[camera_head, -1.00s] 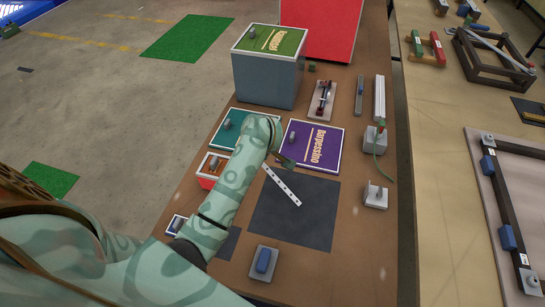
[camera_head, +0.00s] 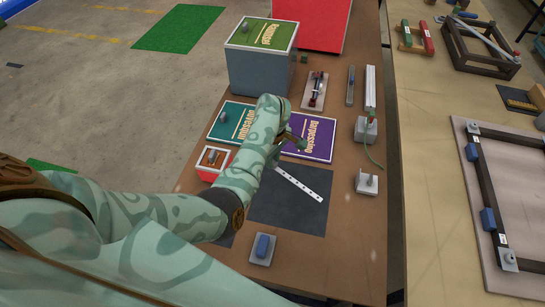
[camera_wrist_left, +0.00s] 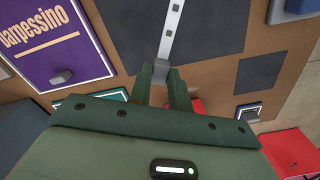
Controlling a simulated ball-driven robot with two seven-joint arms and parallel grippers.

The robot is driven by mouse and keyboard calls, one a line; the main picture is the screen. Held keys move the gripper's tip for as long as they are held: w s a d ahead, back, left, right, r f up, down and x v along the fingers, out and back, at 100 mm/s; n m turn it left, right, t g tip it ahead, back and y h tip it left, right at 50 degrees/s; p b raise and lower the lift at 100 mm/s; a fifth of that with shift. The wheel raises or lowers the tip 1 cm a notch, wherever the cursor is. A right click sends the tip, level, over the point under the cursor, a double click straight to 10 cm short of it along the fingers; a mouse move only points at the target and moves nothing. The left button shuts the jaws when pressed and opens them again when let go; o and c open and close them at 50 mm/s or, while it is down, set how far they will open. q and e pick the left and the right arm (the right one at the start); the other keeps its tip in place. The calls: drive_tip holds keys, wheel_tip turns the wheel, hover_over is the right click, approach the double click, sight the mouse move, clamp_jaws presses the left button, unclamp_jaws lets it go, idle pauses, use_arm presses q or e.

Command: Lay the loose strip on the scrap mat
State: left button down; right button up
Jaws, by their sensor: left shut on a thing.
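The loose strip (camera_head: 299,184) is long, white and dotted with small dark holes. In the head view it lies slantwise over the upper part of the large dark mat (camera_head: 285,213). My left gripper (camera_head: 275,161) is at the strip's upper left end, its fingertips largely hidden by my arm. In the left wrist view the fingers (camera_wrist_left: 162,75) are shut on a grey piece at the near end of the strip (camera_wrist_left: 170,35), which runs away from them across the mat's edge (camera_wrist_left: 212,25). I cannot tell whether the strip touches the mat. My right gripper is not in view.
A purple box (camera_head: 310,138) and a teal box (camera_head: 230,122) stand just beyond the mat. A red-sided box (camera_head: 212,162) is left of my arm. A blue block on a grey pad (camera_head: 262,248) is in front. Grey fixtures (camera_head: 367,182) line the right side.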

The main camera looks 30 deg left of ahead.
use_arm(q)
drive_tip(key=shift+f+b, duration=1.85)
drive_tip(key=shift+f, duration=0.75)
drive_tip(key=shift+f+b, duration=0.4)
drive_tip(key=shift+f, duration=0.3)
drive_tip(key=shift+f+b, duration=0.35)
drive_tip(key=shift+f, duration=0.25)
drive_tip(key=c, duration=1.2)
unclamp_jaws()
drive_tip(key=shift+c, duration=0.2)
drive_tip(key=shift+r, duration=0.1)
wheel_tip(320, 180, up, 16)
drive_tip(key=p, duration=0.8)
